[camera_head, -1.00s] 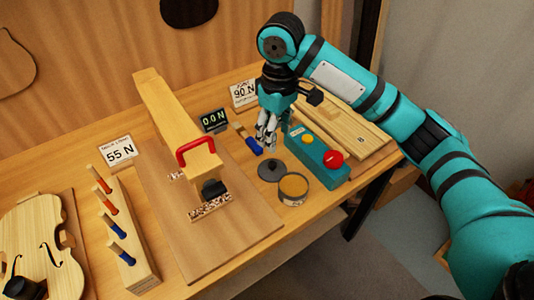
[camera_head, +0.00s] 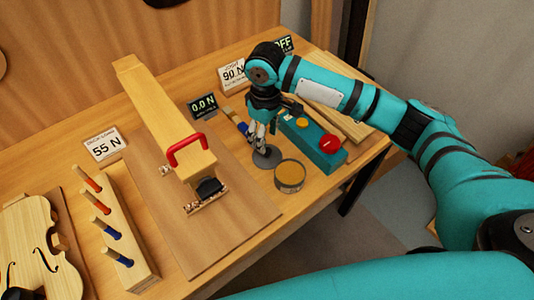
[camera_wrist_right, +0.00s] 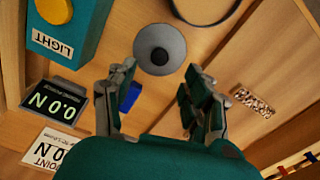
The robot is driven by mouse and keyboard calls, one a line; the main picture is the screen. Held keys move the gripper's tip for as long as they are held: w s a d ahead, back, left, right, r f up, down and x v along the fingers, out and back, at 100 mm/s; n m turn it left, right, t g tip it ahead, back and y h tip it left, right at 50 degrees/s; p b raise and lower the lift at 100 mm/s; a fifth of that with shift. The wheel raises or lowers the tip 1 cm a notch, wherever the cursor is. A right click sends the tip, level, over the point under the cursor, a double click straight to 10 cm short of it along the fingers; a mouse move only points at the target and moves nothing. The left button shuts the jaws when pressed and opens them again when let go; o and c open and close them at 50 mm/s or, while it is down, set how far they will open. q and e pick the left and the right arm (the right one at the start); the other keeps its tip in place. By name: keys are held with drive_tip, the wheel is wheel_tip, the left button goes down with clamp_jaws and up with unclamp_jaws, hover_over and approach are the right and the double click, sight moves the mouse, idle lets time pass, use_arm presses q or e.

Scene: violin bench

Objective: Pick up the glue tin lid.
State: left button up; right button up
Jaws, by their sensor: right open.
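The glue tin lid (camera_head: 267,157) is a dark grey disc with a black knob, lying on the bench beside the round glue tin (camera_head: 289,175). In the right wrist view the lid (camera_wrist_right: 160,49) lies just beyond the fingertips, between their lines. My right gripper (camera_head: 258,143) points down, close above the far edge of the lid in the head view. In the right wrist view my right gripper (camera_wrist_right: 160,80) is open with nothing between its fingers. My left gripper is not in view.
A teal box (camera_head: 314,144) with yellow and red buttons stands right of the lid. A wooden press with a red handle (camera_head: 187,149) stands left. A blue-ended brush (camera_head: 243,127) lies behind.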

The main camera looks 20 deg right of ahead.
sight(267, 150)
drive_tip(key=shift+s+d+f, duration=0.1)
drive_tip(key=shift+f, duration=0.55)
wheel_tip(267, 150, down, 4)
drive_tip(key=shift+d+r+p, duration=0.1)
drive_tip(key=shift+r+p, duration=0.1)
drive_tip(key=shift+p, duration=0.35)
drive_tip(key=shift+f, duration=0.3)
drive_tip(key=c, duration=1)
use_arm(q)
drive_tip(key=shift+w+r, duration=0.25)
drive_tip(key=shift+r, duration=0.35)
use_arm(e)
drive_tip(key=shift+c, duration=0.2)
drive_tip(key=shift+r, duration=0.1)
